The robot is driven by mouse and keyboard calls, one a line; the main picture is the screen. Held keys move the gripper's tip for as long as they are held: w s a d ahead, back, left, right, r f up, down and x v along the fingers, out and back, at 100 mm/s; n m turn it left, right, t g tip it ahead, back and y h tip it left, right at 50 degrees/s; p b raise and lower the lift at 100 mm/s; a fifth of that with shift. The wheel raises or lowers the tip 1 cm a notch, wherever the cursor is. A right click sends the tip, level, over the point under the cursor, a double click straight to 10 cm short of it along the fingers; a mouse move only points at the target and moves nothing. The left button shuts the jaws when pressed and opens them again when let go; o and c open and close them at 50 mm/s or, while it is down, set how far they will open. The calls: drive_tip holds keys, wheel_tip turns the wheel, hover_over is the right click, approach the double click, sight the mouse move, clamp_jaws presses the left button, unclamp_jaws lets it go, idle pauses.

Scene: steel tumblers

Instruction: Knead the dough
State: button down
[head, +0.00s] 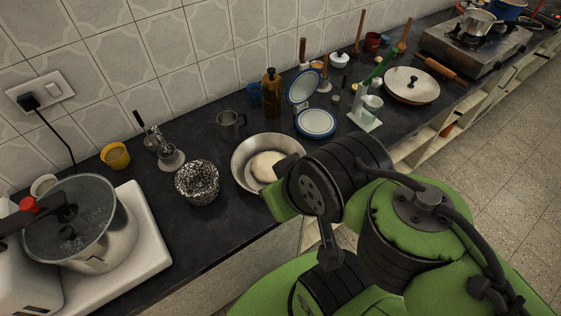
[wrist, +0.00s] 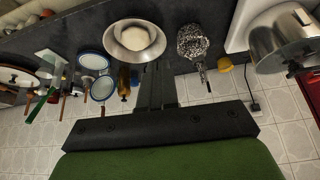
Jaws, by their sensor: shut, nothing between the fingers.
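The pale round dough (head: 266,167) lies in a wide steel bowl (head: 241,151) near the front edge of the dark counter. In the wrist view the dough (wrist: 137,37) and the bowl (wrist: 112,43) show at the top, beyond my fingers. My gripper (wrist: 157,68) is shut and empty, with its dark fingers together. Its tips appear below the bowl in that picture, apart from the dough. In the head view my arm covers the area right of the bowl, and my fingertips are hidden.
A patterned black-and-white bowl (head: 197,183) stands left of the dough bowl, and a steel mug (head: 231,125) behind it. Blue-rimmed dishes (head: 315,123) and a brown bottle (head: 271,92) stand behind to the right. A large lidded pot (head: 104,240) is at left. Some counter between is bare.

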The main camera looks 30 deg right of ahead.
drive_tip(key=shift+w, duration=0.1)
drive_tip(key=w+d+p, duration=0.1)
drive_tip(key=w+d, duration=0.3)
drive_tip(key=w, duration=0.5)
drive_tip(key=w+d+p, duration=0.1)
drive_tip(key=w+d, duration=0.3)
drive_tip(key=w, duration=0.6)
drive_tip(key=w+d+p, duration=0.1)
drive_tip(key=w+d, duration=0.3)
drive_tip(key=w, duration=0.6)
drive_tip(key=shift+p, duration=0.4)
wheel_tip(320, 180, down, 7)
drive_tip(key=b, duration=0.6)
idle(0.6)
drive_tip(key=shift+s+a+f+b, duration=0.2)
drive_tip(key=shift+s+f+b, duration=0.1)
drive_tip(key=shift+s+b, duration=0.45)
drive_tip(key=shift+s+a+f+b, duration=0.2)
drive_tip(key=shift+s+f+b, duration=0.1)
drive_tip(key=shift+s+b, duration=0.45)
